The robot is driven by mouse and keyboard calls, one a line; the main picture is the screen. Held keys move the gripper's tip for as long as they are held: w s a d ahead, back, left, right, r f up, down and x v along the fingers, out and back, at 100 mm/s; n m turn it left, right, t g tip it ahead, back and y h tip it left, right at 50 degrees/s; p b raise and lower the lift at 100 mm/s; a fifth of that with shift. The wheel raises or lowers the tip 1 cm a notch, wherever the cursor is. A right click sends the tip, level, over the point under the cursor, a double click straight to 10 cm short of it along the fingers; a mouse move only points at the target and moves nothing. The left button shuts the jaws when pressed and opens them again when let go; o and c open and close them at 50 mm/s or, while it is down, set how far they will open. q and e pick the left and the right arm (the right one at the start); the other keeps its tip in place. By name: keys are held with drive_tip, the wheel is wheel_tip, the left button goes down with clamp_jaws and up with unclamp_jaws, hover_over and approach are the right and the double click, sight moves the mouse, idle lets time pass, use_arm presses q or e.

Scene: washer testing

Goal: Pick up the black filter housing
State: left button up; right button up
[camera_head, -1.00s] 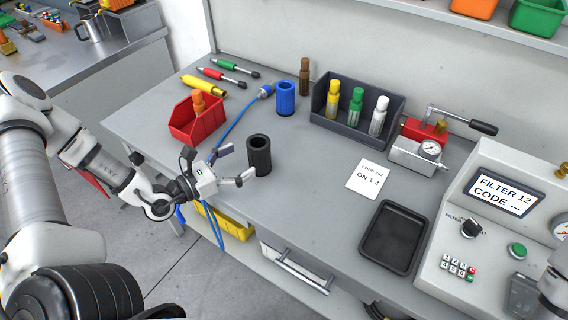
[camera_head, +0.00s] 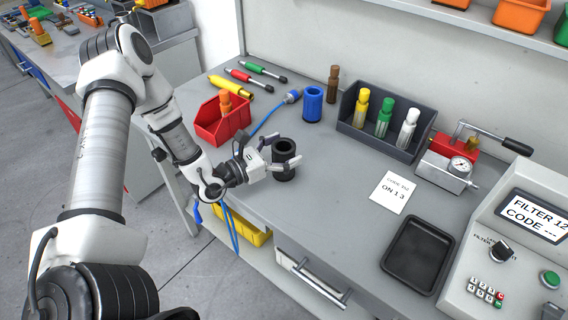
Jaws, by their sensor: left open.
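My right gripper is not in view.
A blue cylinder (camera_head: 312,104) and a red bin (camera_head: 222,122) stand behind the housing. A dark rack (camera_head: 387,146) holds coloured bottles. A paper card (camera_head: 393,192), a black tray (camera_head: 411,254) and a test panel (camera_head: 512,225) lie to the right. The bench between housing and card is clear.

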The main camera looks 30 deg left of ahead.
use_arm(q)
drive_tip(key=c, duration=1.7)
clamp_jaws()
drive_tip(key=shift+r, duration=0.1)
